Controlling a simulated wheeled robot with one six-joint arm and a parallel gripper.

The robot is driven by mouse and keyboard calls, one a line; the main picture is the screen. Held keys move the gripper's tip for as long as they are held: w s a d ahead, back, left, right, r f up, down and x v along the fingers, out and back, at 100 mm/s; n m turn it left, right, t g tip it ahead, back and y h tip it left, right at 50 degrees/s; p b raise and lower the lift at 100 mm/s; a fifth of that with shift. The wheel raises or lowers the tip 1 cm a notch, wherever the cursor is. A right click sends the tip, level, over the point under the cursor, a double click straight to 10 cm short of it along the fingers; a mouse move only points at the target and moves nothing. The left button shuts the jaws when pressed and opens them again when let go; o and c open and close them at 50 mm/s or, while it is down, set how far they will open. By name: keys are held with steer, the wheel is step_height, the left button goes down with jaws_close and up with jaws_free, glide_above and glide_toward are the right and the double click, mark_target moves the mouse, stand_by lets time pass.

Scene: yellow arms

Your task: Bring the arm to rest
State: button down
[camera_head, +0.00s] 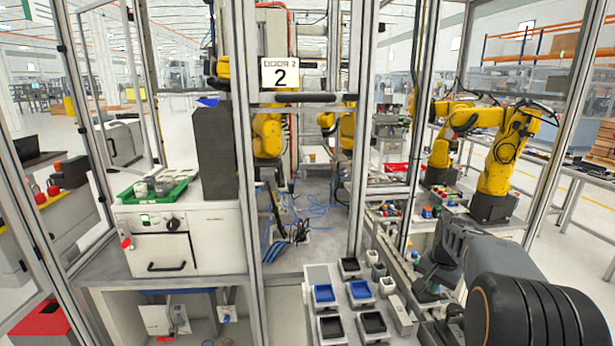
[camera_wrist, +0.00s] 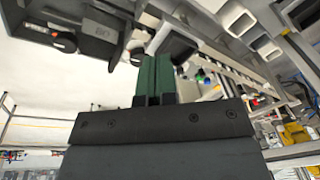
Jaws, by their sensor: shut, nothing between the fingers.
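My arm shows at the lower right of the head view as grey and black links and reaches in toward the cell frame. My gripper is clear in the wrist view (camera_wrist: 155,76). Its two green fingers lie side by side, shut, with nothing between them. The wrist view is tilted, and a dark tray and pale containers show beyond the fingertips. I cannot tell the exact distance from the fingertips to them.
A panel with blue and black trays (camera_head: 323,293) stands low in front, left of my arm. Metal frame posts (camera_head: 243,150) rise nearby. A white cabinet (camera_head: 165,240) carries a green tray (camera_head: 158,190) at the left. Yellow robot arms (camera_head: 500,160) stand behind at the right.

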steer(key=s+a+r+n+t, duration=0.1)
steer(key=s+a+n, duration=0.3)
steer(key=s+a, duration=0.4)
steer(key=s+a+r+n+t, duration=0.2)
steer(key=s+a, duration=0.6)
steer(key=s, duration=0.6)
steer(key=shift+r+n, duration=0.55)
steer(key=shift+n, duration=0.55)
steer(key=shift+s+a, duration=0.1)
steer(key=shift+s, duration=0.05)
